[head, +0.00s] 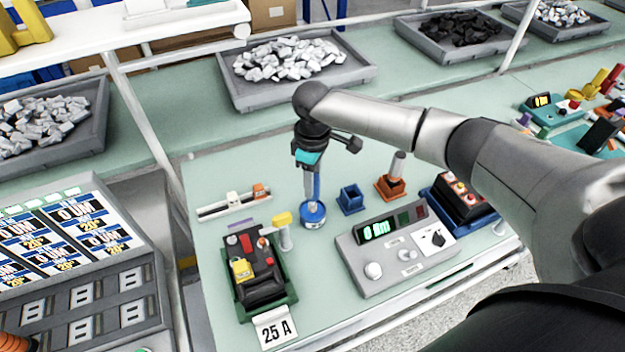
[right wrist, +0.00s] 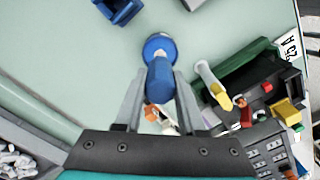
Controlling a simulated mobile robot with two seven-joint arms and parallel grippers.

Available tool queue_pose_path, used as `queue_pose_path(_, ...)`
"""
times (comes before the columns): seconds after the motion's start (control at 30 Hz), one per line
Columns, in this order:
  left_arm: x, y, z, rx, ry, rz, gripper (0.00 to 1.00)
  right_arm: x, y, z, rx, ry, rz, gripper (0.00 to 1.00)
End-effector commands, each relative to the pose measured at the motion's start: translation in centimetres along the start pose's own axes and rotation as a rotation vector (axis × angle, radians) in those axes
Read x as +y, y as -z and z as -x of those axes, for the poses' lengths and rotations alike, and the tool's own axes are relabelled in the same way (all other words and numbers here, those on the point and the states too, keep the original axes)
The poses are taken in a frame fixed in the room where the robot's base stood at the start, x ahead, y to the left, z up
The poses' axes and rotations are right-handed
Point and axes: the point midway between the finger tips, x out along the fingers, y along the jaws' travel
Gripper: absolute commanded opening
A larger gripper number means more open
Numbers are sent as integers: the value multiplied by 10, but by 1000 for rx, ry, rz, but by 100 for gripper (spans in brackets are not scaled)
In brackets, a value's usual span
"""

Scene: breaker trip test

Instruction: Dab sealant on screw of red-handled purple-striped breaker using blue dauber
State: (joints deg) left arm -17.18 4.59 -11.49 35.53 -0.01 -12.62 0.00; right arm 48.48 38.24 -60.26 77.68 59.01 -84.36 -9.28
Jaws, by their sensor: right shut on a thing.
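My right gripper (head: 312,168) is shut on the upright blue dauber (head: 317,187), which also shows between the fingers in the right wrist view (right wrist: 160,82). The dauber's lower end is at the round blue pot (head: 313,219); whether it is inside or just above cannot be told. The pot also shows in the right wrist view (right wrist: 158,44). A black breaker (head: 262,285) sits in a green holder at left front, with a red handle (head: 246,243), a yellow block and a little purple at its far end. Its screw cannot be made out clearly. My left gripper is not in view.
A yellow-topped white post (head: 284,236) stands between pot and breaker. An empty blue square holder (head: 350,200), an orange holder (head: 390,188) and a grey meter box (head: 395,255) are to the right.

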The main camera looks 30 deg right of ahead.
Motion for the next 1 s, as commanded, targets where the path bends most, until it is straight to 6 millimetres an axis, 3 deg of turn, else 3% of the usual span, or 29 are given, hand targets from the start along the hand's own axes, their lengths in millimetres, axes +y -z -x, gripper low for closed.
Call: queue_pose_path(1.0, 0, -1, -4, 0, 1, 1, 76, 0, 0, -11, 1, 0, 0, 0)
